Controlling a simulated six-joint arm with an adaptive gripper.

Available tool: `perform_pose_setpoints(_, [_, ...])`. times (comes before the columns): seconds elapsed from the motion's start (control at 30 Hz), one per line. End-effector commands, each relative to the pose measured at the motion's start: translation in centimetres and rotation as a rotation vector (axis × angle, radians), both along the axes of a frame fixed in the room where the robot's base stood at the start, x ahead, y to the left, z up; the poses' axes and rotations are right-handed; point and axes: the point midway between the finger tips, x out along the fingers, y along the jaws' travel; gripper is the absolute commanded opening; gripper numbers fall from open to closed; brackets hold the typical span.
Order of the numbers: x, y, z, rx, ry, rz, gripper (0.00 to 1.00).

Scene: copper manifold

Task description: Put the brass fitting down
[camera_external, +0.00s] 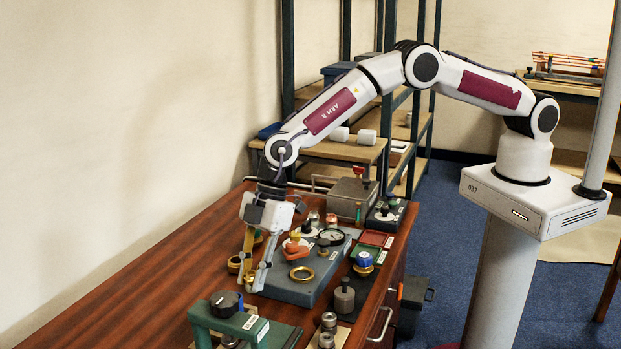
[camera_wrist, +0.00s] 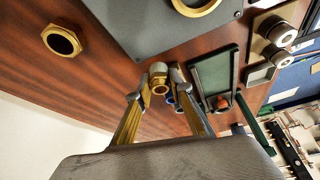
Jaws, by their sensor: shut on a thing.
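The brass fitting (camera_wrist: 158,78) sits between the two fingertips of my gripper (camera_wrist: 157,86) in the wrist view. It is a small brass piece with a ringed end. My gripper (camera_external: 252,279) is shut on it, with the fingers pointing down at the left side of the grey manifold block. In the external view the fitting (camera_external: 249,276) shows small and partly hidden between the fingers, low over the wooden table. I cannot tell whether it touches the table.
The grey block (camera_external: 290,290) carries a brass ring (camera_external: 302,273), orange handle (camera_external: 294,251) and gauge (camera_external: 331,237). A loose brass nut (camera_wrist: 61,40) lies on the wood. A green device with a black knob (camera_external: 226,303) stands in front. Bare wood (camera_external: 140,290) lies left.

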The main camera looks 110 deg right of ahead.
Motion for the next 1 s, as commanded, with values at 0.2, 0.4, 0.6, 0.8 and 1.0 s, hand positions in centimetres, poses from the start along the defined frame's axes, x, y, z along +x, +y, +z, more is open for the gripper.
perform_pose_setpoints(0.2, [-0.1,0.0,-2.3,0.000,0.002,-0.001,0.00])
perform_pose_setpoints(0.4, [0.0,0.0,-3.3,0.000,0.000,-0.001,0.00])
perform_pose_setpoints(0.6, [0.0,0.0,-3.3,-0.001,0.000,0.000,0.00])
perform_pose_setpoints(0.8, [0.0,0.0,-3.5,-0.001,0.001,0.000,0.00])
perform_pose_setpoints(1.0, [0.0,0.0,-3.6,-0.001,0.001,0.000,0.37])
